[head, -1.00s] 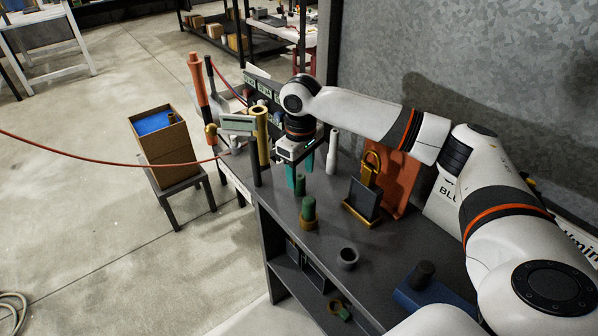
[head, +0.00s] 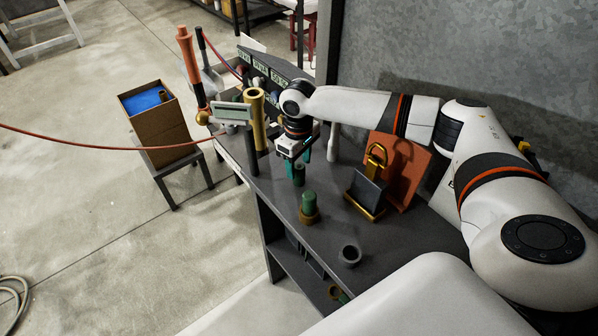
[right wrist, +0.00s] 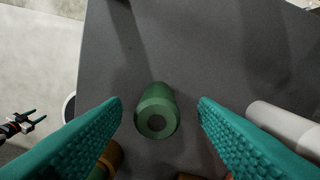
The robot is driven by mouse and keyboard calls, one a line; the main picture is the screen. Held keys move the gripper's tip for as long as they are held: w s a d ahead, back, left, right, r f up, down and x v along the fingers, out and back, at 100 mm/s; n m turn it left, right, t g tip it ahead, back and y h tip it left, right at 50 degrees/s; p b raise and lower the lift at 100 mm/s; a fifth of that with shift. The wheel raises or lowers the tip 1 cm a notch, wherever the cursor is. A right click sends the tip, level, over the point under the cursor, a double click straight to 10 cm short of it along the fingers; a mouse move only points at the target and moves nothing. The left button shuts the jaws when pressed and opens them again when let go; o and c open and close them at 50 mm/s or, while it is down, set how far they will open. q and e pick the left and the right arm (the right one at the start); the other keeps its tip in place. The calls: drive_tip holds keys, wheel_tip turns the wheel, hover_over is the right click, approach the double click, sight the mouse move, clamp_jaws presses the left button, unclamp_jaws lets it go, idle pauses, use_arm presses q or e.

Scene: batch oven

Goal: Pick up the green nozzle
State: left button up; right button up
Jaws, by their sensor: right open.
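The green nozzle (head: 299,176) stands upright on the dark bench top, just below my right gripper (head: 298,162). In the right wrist view the green nozzle (right wrist: 157,110) shows from above, with a dark hole in its end. It lies between the two teal fingers of my right gripper (right wrist: 160,105), with a gap on each side. The right gripper is open and empty. A second green piece (head: 309,201) stands in a brass base nearer the front of the bench.
A brass tube (head: 255,118) and a small display (head: 233,113) stand left of the gripper. A white cylinder (head: 333,143) stands to its right. A dark block in a brass holder (head: 368,196) and a grey ring (head: 349,254) are on the bench. A red hose (head: 80,143) hangs at left.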

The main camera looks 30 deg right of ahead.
sight(299, 166)
drive_tip(key=shift+s+f+p, duration=0.15)
drive_tip(key=shift+f+p, duration=0.25)
drive_tip(key=shift+f, duration=1.7)
drive_tip(key=shift+c, duration=0.5)
drive_tip(key=c, duration=0.9)
drive_tip(key=shift+r, duration=0.1)
drive_tip(key=shift+c, duration=0.2)
